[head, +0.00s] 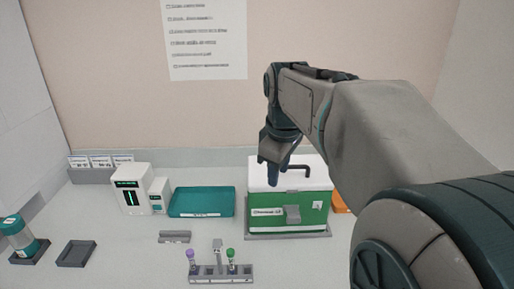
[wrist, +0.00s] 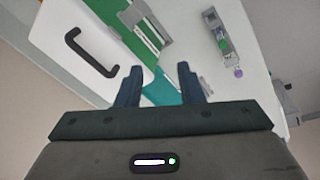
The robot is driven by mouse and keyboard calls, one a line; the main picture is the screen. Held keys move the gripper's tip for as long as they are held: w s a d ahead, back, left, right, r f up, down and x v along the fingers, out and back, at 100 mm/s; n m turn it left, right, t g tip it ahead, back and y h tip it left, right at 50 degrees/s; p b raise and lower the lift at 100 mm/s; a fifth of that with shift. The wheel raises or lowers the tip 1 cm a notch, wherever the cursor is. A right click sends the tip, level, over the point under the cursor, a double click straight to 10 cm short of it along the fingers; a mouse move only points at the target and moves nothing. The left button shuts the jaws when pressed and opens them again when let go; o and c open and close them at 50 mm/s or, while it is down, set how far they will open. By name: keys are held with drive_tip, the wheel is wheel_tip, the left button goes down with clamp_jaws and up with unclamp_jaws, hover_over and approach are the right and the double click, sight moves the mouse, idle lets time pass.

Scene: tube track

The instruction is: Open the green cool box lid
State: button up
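The green cool box (head: 262,222) stands on the bench right of centre, with a grey latch (head: 292,214) on its front. Its white lid (head: 262,180) lies shut on top and carries a black handle (head: 297,168). My gripper (head: 274,176) points down over the left part of the lid, left of the handle. In the wrist view my gripper (wrist: 158,85) has its two fingers apart with nothing between them. There the black handle (wrist: 83,62) on the white lid (wrist: 62,28) lies left of the fingers, clear of them.
A teal tray (head: 202,202) lies left of the box. A tube rack (head: 222,275) with a few tubes stands in front. White devices (head: 131,189) stand further left, and an orange item (head: 341,203) shows at the box's right. My arm hides the bench to the right.

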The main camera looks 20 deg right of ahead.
sight(294, 167)
drive_tip(key=w+d+r+n, duration=0.7)
drive_tip(key=w+d, duration=0.2)
drive_tip(key=x, duration=1.3)
drive_tip(key=shift+s+d+f+p, duration=0.1)
drive_tip(key=shift+s+f+p, duration=0.15)
drive_tip(key=shift+f+p, duration=0.2)
clamp_jaws()
